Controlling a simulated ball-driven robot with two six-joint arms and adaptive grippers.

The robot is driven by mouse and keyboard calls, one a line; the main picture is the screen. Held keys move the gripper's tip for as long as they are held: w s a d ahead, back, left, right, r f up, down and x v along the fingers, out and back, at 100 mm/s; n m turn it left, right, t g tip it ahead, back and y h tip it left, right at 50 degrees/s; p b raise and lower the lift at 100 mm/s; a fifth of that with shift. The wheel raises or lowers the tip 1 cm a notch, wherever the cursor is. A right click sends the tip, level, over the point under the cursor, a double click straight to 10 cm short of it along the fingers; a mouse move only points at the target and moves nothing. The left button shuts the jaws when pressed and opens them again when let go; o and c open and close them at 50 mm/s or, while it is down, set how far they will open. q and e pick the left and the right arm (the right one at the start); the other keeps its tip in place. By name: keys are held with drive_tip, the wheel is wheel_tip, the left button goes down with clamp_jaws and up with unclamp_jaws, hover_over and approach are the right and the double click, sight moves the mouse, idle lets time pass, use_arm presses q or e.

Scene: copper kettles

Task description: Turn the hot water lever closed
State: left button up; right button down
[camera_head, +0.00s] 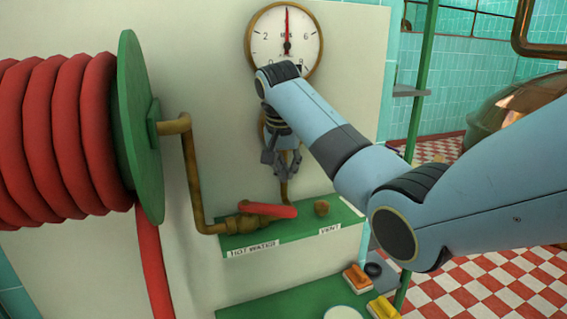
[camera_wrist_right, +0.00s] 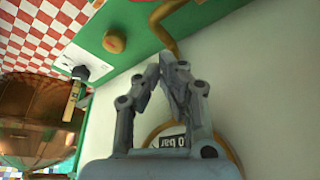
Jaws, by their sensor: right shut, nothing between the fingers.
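The hot water lever (camera_head: 268,209) is a red handle on a brass valve, above the "HOT WATER" label (camera_head: 253,249) on the green shelf. It lies roughly sideways, pointing right along the shelf in the head view. My right gripper (camera_head: 280,168) is above the lever, in front of the pale panel, and does not touch it. In the right wrist view its fingertips (camera_wrist_right: 163,72) are together and hold nothing. I cannot make out the red lever in that view. My left gripper is out of view.
A round brass knob (camera_head: 321,208) sits right of the lever, above the "VENT" label (camera_head: 330,229). A brass pipe (camera_head: 195,190) runs to the valve from the red hose reel (camera_head: 70,140) at left. The pressure gauge (camera_head: 275,30) is above my gripper.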

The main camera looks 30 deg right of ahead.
sight(267, 209)
drive_tip(key=x, duration=0.6)
drive_tip(key=s+a+p, duration=0.2)
drive_tip(key=shift+s+a+r, duration=0.1)
drive_tip(key=shift+a+r, duration=0.05)
drive_tip(key=shift+a, duration=0.1)
drive_tip(key=shift+s+a, duration=0.2)
